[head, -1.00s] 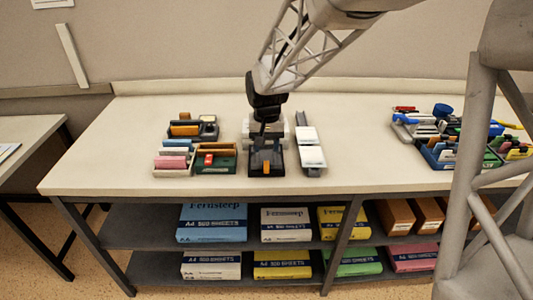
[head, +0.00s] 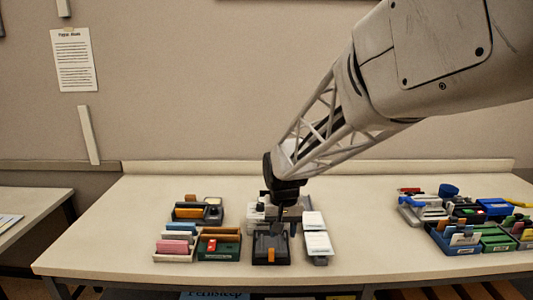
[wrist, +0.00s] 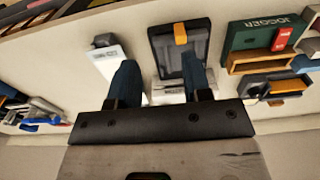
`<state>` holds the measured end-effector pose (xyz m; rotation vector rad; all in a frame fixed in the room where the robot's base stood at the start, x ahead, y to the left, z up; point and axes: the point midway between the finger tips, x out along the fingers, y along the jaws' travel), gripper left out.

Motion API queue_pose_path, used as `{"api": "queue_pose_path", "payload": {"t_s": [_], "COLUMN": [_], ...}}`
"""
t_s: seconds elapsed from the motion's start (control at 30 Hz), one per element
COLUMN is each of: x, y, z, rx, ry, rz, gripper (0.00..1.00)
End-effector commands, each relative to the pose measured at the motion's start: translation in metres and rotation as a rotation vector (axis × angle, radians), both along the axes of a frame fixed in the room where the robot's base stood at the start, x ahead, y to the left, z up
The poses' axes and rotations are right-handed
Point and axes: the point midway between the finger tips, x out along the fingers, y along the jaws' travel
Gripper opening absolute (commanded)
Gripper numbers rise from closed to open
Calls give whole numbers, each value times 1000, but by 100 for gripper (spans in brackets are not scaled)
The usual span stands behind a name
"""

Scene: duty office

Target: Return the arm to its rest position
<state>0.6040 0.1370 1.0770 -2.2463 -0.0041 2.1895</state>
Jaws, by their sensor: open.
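My gripper (head: 278,216) is above the table (head: 350,220), over the back part of the middle group of trays. In the wrist view my gripper (wrist: 160,80) shows two dark blue fingers spread apart with nothing between them. Beyond the fingertips is a black tray with an orange tab (wrist: 180,45); in the head view this black tray (head: 271,247) lies just in front of my gripper. Whether the fingers touch anything is hard to tell.
A narrow tray with white cards (head: 317,238) is right of the black tray. A green box (head: 219,243) and a box with pink and white blocks (head: 175,245) stand left. Blue and green bins (head: 455,238) are at the right. The table between is bare.

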Motion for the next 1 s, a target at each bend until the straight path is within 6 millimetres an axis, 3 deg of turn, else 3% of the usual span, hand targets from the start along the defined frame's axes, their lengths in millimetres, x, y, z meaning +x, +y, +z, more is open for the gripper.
{"api": "queue_pose_path", "payload": {"t_s": [0.5,1.0], "x": [-96,-195], "y": [-66,-112], "z": [49,68], "rx": [7,2], "ry": [-74,-143], "rz": [-9,-15], "gripper": [45,45]}}
